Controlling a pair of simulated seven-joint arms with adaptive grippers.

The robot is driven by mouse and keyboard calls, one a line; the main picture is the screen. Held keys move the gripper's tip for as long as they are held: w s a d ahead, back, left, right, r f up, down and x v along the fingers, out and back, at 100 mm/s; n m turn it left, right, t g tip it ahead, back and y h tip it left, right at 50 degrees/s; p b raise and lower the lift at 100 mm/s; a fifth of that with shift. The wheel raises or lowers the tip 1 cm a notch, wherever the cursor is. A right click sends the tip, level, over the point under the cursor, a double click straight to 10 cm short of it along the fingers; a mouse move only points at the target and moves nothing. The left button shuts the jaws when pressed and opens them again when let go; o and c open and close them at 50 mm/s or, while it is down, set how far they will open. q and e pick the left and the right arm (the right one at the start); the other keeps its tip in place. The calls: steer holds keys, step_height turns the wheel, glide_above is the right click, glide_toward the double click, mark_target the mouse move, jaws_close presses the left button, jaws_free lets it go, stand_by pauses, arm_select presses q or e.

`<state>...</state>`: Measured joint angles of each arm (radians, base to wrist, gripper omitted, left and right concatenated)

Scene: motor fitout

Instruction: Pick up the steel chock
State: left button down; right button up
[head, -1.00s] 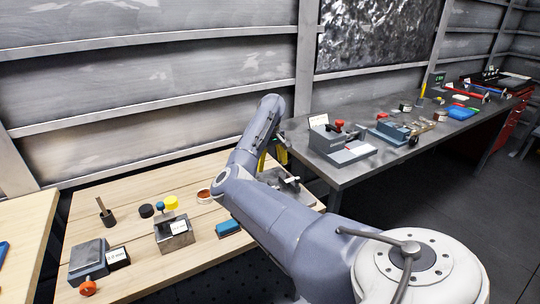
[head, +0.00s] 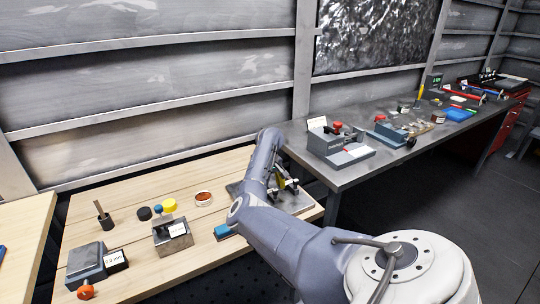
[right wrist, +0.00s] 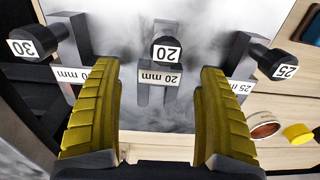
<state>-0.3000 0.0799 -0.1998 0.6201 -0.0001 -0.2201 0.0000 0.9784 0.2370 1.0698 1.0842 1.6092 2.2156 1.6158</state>
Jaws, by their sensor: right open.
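A grey metal block (head: 172,240) with a white label stands on the wooden bench; it may be the steel chock, but I cannot tell for sure. My right gripper (head: 284,183) is over a grey plate at the bench's right end, well to the right of that block. In the right wrist view my right gripper (right wrist: 159,78) is open, its yellow fingers apart on either side of a black knob marked 20 (right wrist: 166,50). Nothing is held between them. My left gripper is not in view.
Knobs marked 30 (right wrist: 38,37) and 25 (right wrist: 277,64) flank the fingers on the pale plate (right wrist: 180,118). A dark table (head: 350,182) stands at right.

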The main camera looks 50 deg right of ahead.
steer(key=shift+f, duration=1.1)
steer(key=shift+c, duration=0.6)
jaws_close()
steer(key=shift+r, duration=0.15)
